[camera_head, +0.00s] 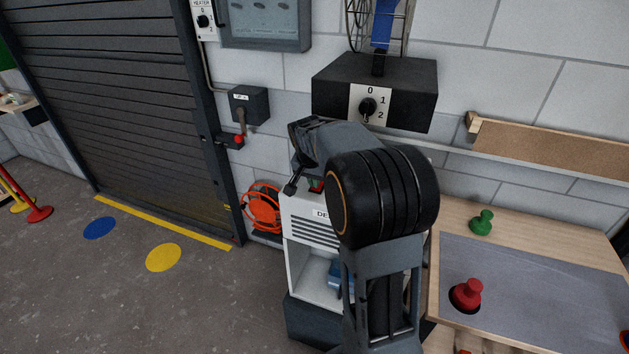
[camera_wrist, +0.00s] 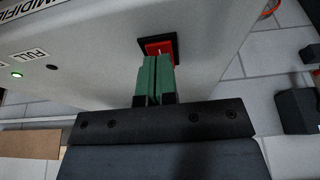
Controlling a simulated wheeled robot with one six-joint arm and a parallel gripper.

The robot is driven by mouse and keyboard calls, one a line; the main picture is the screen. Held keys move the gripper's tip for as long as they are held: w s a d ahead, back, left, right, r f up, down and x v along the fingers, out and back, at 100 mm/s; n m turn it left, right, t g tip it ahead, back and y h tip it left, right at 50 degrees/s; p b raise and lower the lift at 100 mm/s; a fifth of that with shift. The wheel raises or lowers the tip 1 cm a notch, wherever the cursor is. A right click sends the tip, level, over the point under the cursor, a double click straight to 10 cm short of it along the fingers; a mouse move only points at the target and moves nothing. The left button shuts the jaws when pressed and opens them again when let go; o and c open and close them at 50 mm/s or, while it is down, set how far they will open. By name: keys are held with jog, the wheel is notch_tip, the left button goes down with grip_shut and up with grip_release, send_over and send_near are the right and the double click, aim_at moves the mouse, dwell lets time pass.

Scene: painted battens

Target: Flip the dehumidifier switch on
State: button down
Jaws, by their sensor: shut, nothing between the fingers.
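The dehumidifier is a white cabinet (camera_head: 300,224) with a dark base, standing against the wall in the head view; my arm hides much of it. In the wrist view its white panel (camera_wrist: 95,60) fills the upper left, with part of its name label. A red rocker switch (camera_wrist: 153,46) in a black frame is on this panel. My gripper (camera_wrist: 157,62) is shut and empty, its green fingertips right at the switch and covering part of it. I cannot tell whether they touch it. A small green light (camera_wrist: 17,74) glows on the panel, near a "FULL" label.
A wooden bench (camera_head: 457,212) with a grey mat, a red knob (camera_head: 467,293) and a green knob (camera_head: 482,222) stands on the right. A black box with a rotary dial (camera_head: 368,107) hangs above. An orange hose reel (camera_head: 262,208) is left of the cabinet. Floor at left is open.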

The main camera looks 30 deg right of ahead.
dwell(0.3)
jog(key=p+v, duration=0.2)
jog(key=v, duration=0.1)
jog(key=p+v, duration=0.1)
jog(key=shift+w+d+r, duration=0.25)
jog(key=shift+w+r, duration=0.05)
jog(key=shift+r, duration=0.15)
jog(key=s+a+b+v, duration=0.1)
jog(key=v, duration=0.8)
jog(key=shift+s+a+f, duration=0.15)
jog(key=shift+s+a, duration=0.1)
jog(key=s+a+f+n+t+y, duration=0.1)
jog(key=s+a+f+n, duration=0.3)
jog(key=s, duration=0.5)
jog(key=s+a+f+n+y, duration=0.1)
jog(key=s+a+f+n, duration=0.4)
jog(key=s, duration=0.4)
jog(key=shift+a+f+n+t+y, duration=0.3)
jog(key=shift+a+f+t, duration=0.1)
jog(key=shift+f, duration=0.15)
